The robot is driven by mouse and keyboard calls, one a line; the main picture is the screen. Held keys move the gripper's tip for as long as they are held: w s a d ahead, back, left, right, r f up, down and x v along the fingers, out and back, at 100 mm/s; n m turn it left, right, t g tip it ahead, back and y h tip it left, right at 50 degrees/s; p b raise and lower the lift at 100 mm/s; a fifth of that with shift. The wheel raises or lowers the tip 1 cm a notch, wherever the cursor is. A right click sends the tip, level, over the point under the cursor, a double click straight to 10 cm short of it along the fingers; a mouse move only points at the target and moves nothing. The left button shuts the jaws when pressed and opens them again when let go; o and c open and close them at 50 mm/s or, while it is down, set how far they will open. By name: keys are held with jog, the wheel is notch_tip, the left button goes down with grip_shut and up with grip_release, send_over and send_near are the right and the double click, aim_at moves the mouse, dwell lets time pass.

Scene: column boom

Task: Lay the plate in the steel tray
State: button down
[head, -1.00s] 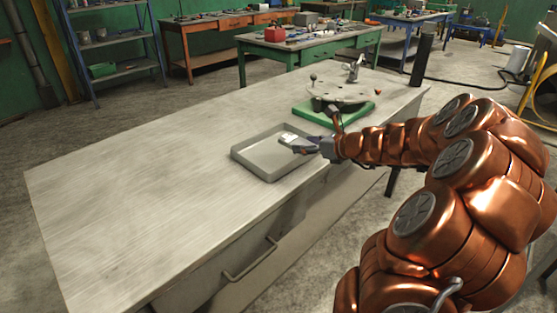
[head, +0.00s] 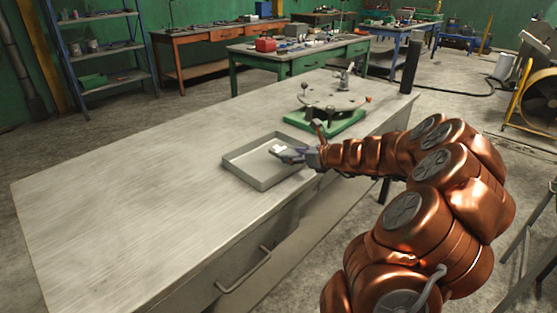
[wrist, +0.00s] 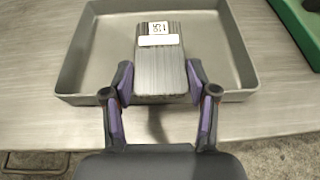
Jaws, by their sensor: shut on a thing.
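The plate (wrist: 160,75) is a small dark ribbed metal piece with a white label strip, seen in the wrist view. My gripper (wrist: 160,88) is shut on its near end, one finger at each side. The plate is over the steel tray (wrist: 242,70), a shallow grey open box. I cannot tell whether the plate touches the tray floor. In the head view my gripper (head: 298,155) reaches over the right side of the tray (head: 236,171), and the plate (head: 278,149) shows small and bright at its tip.
The tray stands on a long metal workbench (head: 120,190) with a clear left half. Behind the tray is a green base (head: 345,122) carrying a round disc fixture (head: 330,100). A black post (head: 410,66) rises at the bench's far right corner. Part of the green base edges into the wrist view.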

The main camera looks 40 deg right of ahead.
aim_at(279, 150)
jog(key=w, duration=0.2)
jog(key=w+a, duration=0.1)
jog(key=w, duration=0.1)
jog(key=w+a, duration=0.1)
jog(key=w, duration=0.1)
jog(key=shift+f, duration=0.3)
jog(key=shift+w+f, duration=0.1)
jog(key=shift+f, duration=1.65)
jog(key=shift+f, duration=0.15)
jog(key=shift+c, duration=1.6)
grip_release()
jog(key=v, duration=1.2)
